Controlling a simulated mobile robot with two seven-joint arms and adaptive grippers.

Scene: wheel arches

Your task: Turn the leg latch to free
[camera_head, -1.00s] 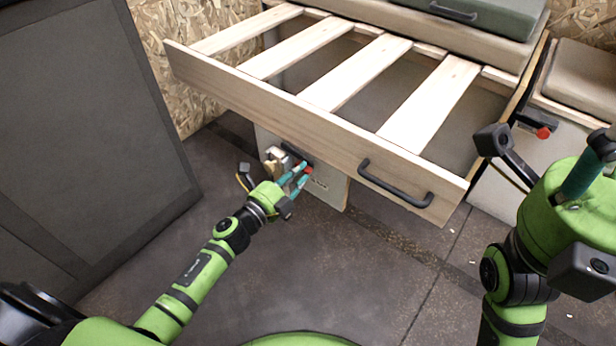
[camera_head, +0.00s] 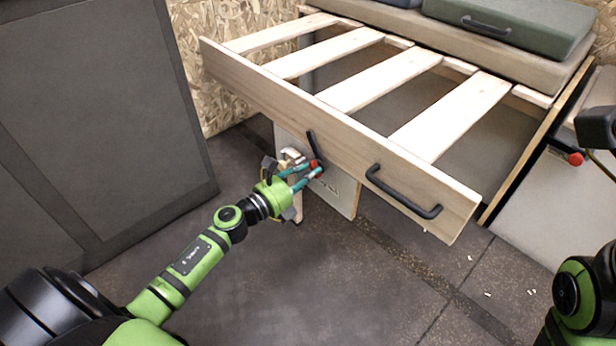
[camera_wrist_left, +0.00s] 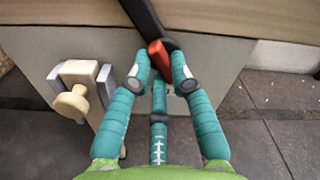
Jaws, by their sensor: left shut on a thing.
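The leg latch is a black bar (camera_head: 314,144) with a red end (camera_head: 314,163). It sits on the front of the slatted bed drawer, above a pale leg panel (camera_head: 335,190). The bar stands steeply tilted. My left gripper (camera_head: 310,174) is shut on the latch's red end. In the left wrist view, its teal fingers (camera_wrist_left: 160,82) close around the red end (camera_wrist_left: 158,55), and the black bar (camera_wrist_left: 145,18) rises up and left from it. Of my right gripper, only a dark part (camera_head: 597,128) shows at the right edge; its jaws are out of sight.
A pale wooden knob fitting (camera_wrist_left: 75,100) is left of the fingers in the left wrist view. A black drawer handle (camera_head: 402,192) is to the right. Another red-tipped latch (camera_head: 576,159) is farther right.

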